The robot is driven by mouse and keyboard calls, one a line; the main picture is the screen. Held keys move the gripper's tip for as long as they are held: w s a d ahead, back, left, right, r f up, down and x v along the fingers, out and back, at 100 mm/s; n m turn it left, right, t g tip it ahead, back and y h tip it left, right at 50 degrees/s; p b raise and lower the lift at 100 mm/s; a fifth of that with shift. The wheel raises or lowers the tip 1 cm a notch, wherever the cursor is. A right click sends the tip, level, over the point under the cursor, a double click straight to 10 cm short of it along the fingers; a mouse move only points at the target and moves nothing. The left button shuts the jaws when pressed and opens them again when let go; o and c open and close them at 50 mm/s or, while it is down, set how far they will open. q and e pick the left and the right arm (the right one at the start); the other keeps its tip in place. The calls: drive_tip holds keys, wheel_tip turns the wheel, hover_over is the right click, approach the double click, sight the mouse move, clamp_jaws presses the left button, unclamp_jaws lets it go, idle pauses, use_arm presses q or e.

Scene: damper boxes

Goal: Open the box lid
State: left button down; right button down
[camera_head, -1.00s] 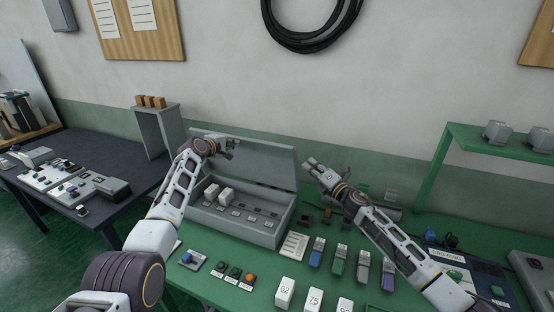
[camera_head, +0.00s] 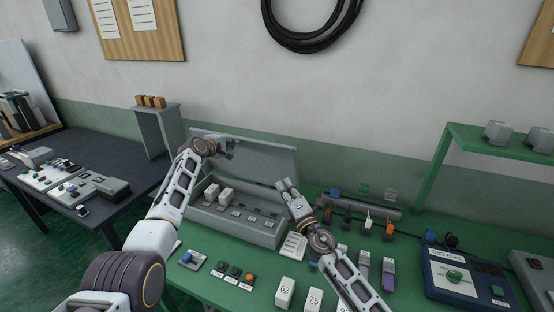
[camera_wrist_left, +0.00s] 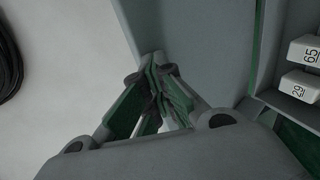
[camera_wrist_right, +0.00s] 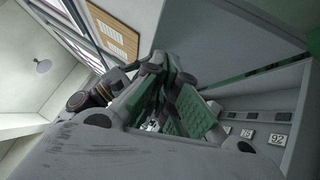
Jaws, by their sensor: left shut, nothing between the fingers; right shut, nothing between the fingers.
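The grey box (camera_head: 232,227) stands on the green table with its lid (camera_head: 262,160) raised, tilted up at the back. Two white blocks (camera_head: 225,194) stand inside at the left, above a row of labelled slots. My left gripper (camera_head: 231,153) is shut and empty in front of the lid's upper left part; the lid (camera_wrist_left: 205,35) also fills much of the left wrist view. My right gripper (camera_head: 284,184) is shut and empty by the lid's right end, over the box's right side. Whether either gripper touches the lid is unclear.
A paper sheet (camera_head: 293,246), numbered white blocks (camera_head: 285,291) and coloured button units (camera_head: 248,281) lie in front of the box. A dark side table (camera_head: 95,220) stands at the left.

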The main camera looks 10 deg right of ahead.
drive_tip(key=shift+s+a+r, duration=0.1)
drive_tip(key=shift+s, duration=0.05)
drive_tip(key=shift+w, duration=0.2)
idle(0.3)
approach(275, 148)
drive_tip(key=shift+w+a, duration=1.15)
drive_tip(key=shift+w, duration=1.05)
drive_tip(key=shift+r, duration=0.4)
drive_tip(key=shift+w+d+r, duration=0.1)
drive_tip(key=shift+w+d+r, duration=0.3)
drive_tip(key=shift+w+d, duration=0.1)
drive_tip(key=shift+w, duration=0.2)
